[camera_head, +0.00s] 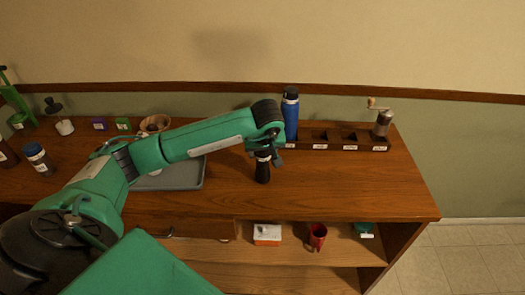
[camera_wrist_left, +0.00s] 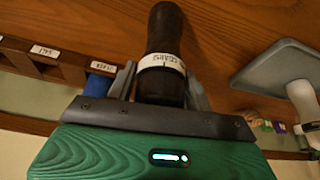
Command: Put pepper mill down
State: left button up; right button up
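The dark pepper mill (camera_head: 262,172) with a white label band is upright over the counter's wooden top, right of the grey tray. My left gripper (camera_head: 268,151) comes from the left and is around the mill's upper part. In the left wrist view the mill (camera_wrist_left: 164,32) sits between the two fingers (camera_wrist_left: 162,88), which touch its sides, so the gripper is shut on it. The mill's base is at or just above the wood; I cannot tell if it touches. My right gripper is not in view.
A dark labelled rack (camera_head: 350,147) runs along the back, with a blue bottle (camera_head: 290,115) at its left end and a metal grinder (camera_head: 383,124) at its right. A grey tray (camera_head: 190,180) lies left of the mill. The counter (camera_head: 345,185) on the right is clear.

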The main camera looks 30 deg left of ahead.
pick_arm(q)
jog(key=shift+o, duration=1.3)
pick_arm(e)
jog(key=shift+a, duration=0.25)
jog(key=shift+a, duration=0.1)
pick_arm(q)
jog(key=shift+r, duration=0.45)
jog(key=b+v, duration=0.2)
jog(key=v, duration=0.9)
jog(key=shift+r+b, duration=0.2)
jog(key=shift+b, duration=0.1)
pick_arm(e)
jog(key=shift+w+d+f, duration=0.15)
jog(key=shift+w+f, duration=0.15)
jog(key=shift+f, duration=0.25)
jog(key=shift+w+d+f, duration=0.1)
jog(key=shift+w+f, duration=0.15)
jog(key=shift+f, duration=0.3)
pick_arm(q)
jog(key=shift+s+d, duration=0.1)
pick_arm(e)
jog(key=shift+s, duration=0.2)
